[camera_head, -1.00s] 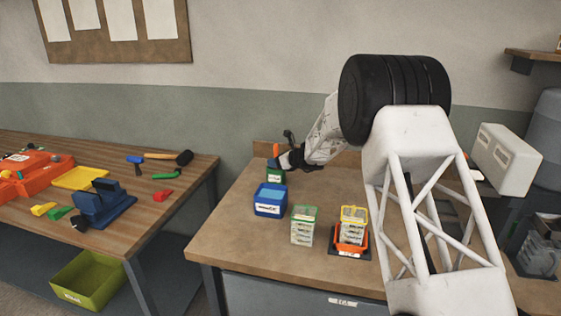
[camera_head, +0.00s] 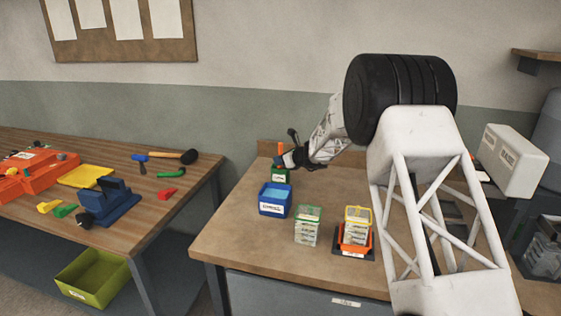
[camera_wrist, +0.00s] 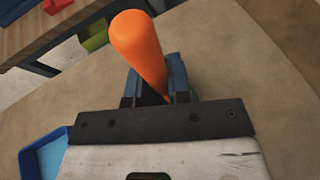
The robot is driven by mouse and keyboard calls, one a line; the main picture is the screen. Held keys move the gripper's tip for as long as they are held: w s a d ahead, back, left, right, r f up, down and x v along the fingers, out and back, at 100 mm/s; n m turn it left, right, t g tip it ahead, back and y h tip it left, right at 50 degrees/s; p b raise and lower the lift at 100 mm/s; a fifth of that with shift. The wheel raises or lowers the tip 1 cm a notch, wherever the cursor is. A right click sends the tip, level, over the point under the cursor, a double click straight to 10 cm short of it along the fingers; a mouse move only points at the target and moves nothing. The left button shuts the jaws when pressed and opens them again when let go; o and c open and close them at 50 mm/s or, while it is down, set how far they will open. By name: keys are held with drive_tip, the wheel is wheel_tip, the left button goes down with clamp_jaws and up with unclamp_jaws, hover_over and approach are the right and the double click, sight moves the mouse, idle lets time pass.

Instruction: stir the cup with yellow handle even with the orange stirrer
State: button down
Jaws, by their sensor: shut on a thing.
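The cup with the yellow handle (camera_head: 357,215) is clear with contents inside. It sits upright in an orange holder (camera_head: 349,245) on a dark pad near the front of the right table. My gripper (camera_head: 283,159) is at the table's back left, well away from this cup. It is shut on the orange stirrer (camera_wrist: 138,45), whose rounded orange end sticks up above the jaws in the wrist view. The stirrer's orange end also shows in the head view (camera_head: 281,148). Its lower part is hidden. A green holder (camera_head: 278,175) stands directly below my gripper.
A blue bin (camera_head: 275,208) with a white label stands in front of the green holder. A similar clear cup with a green rim (camera_head: 308,226) stands left of the yellow-handled cup.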

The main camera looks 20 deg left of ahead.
sight(281, 143)
drive_tip(key=shift+r, duration=5.3)
drive_tip(key=s+d+r, duration=0.3)
drive_tip(key=s+d, duration=1)
drive_tip(key=d, duration=0.2)
drive_tip(key=s+d+r+g+h, duration=0.1)
drive_tip(key=s+d+r, duration=0.2)
drive_tip(key=s+d, duration=1)
drive_tip(key=shift+s+d+m+g, duration=0.2)
drive_tip(key=shift+d+m+g, duration=0.15)
drive_tip(key=shift+d, duration=1.2)
drive_tip(key=shift+f, duration=0.2)
